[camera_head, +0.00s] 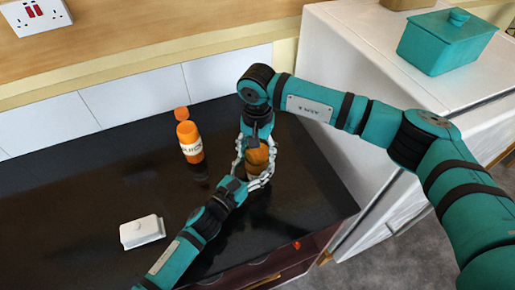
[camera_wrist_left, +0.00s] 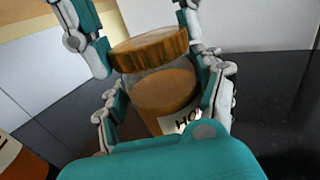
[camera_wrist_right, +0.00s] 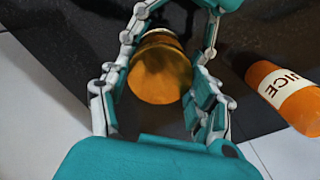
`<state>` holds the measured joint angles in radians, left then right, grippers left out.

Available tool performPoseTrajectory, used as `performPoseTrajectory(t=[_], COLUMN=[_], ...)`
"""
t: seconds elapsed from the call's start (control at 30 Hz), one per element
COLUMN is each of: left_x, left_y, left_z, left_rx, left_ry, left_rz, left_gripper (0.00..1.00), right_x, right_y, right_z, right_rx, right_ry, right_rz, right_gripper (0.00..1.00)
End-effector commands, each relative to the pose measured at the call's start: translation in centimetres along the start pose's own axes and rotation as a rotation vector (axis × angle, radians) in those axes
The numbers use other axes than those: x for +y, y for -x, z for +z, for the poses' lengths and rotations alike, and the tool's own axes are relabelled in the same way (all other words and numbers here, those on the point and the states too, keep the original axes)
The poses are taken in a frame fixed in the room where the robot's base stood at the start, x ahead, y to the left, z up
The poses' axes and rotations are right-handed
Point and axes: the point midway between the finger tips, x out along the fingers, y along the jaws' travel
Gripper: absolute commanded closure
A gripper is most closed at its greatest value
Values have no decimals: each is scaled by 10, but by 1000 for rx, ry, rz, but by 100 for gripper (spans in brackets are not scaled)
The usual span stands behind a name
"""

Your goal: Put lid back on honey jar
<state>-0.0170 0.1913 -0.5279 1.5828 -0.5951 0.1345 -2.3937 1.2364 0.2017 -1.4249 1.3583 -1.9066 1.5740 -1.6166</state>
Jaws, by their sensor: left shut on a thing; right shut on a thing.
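The honey jar (camera_wrist_left: 165,92) is glass with amber contents and a label partly reading "HO". My left gripper (camera_wrist_left: 165,95) is shut around the jar's body. The brown lid (camera_wrist_left: 150,48) sits on top of the jar; whether it is fully seated I cannot tell. My right gripper (camera_wrist_right: 160,70) comes from above and is shut on the lid, which also shows from above in the right wrist view (camera_wrist_right: 158,75). In the head view both grippers meet at the jar (camera_head: 256,160), which they partly hide.
An orange juice bottle (camera_head: 189,142) stands left of the jar. A white butter dish (camera_head: 141,232) sits at the counter's front left. A white cabinet (camera_head: 350,50) with a teal container (camera_head: 445,45) on top rises at the right.

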Motion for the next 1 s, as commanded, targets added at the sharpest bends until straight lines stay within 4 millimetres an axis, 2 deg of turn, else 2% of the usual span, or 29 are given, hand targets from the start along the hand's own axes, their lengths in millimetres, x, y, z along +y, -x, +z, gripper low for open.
performPoseTrajectory(t=[0.03,0.1,0.23,0.33,1.0], left_x=[0,0,0,0,0], left_y=[0,0,0,0,0], left_z=[0,0,0,0,0], left_rx=[0,0,0,0,0], left_ry=[0,0,1,0,0], left_rz=[0,0,0,0,0], left_gripper=[100,100,100,100,100], right_x=[0,0,0,0,0], right_y=[0,0,0,0,-1], right_z=[0,0,0,0,0], right_rx=[0,0,0,0,-1], right_ry=[0,0,-37,-165,-1671], right_rz=[0,0,0,0,0], right_gripper=[67,76,76,76,76])
